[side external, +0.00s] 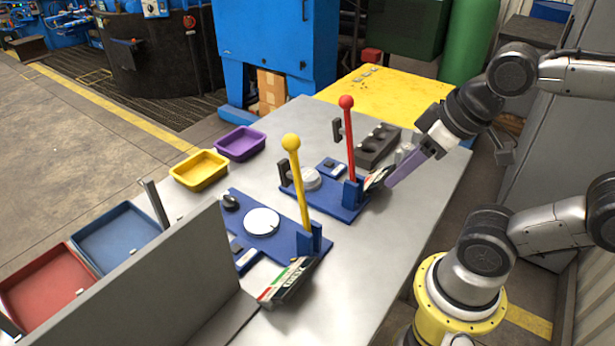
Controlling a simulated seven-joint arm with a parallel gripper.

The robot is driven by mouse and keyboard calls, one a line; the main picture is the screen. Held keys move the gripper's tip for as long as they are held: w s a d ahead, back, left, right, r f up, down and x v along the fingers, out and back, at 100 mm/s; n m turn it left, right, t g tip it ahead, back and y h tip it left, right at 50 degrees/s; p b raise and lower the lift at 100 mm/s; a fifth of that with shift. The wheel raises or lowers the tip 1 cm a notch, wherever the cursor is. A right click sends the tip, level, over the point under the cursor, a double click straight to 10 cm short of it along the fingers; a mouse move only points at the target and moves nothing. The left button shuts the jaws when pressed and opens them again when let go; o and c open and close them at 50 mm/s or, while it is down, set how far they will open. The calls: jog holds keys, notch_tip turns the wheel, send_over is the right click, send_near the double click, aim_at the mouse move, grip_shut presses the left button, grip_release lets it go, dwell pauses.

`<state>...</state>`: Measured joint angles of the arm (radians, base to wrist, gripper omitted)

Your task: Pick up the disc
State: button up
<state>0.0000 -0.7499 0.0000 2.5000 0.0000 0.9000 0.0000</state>
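A flat white disc (262,221) lies on the nearer blue base (318,238), behind the yellow-knobbed lever (297,180). A second pale round piece (308,179), thicker and greyer, sits on the farther blue base (340,210) beside the red-knobbed lever (350,140). I cannot tell which of the two is the task's disc. My gripper (398,175) is over the right side of the table, right of the red lever and well apart from the white disc. A purple finger shows edge-on; the other finger is not clear, so its opening is hidden.
A dark block with round hollows (366,152) stands behind the red lever. Yellow (200,183) and purple (240,156) trays sit at the table's far left edge. A tall grey panel (165,275) stands front left, with blue (105,238) and red (35,290) trays beyond it.

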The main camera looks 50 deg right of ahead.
jog(key=o, duration=0.8)
jog(key=shift+c, duration=0.2)
notch_tip(320, 180, up, 12)
jog(key=w+d+r+m+g, duration=0.2)
jog(key=w+m, duration=0.2)
jog(key=w, duration=0.4)
jog(key=w+d+r+m+g, duration=0.1)
jog(key=w+d+m, duration=0.1)
jog(key=w+m, duration=0.45)
jog(key=m+g, duration=0.2)
jog(key=m, duration=0.3)
send_over(308, 173)
notch_tip(308, 173, down, 4)
jog(key=shift+g, duration=0.3)
notch_tip(308, 173, down, 30)
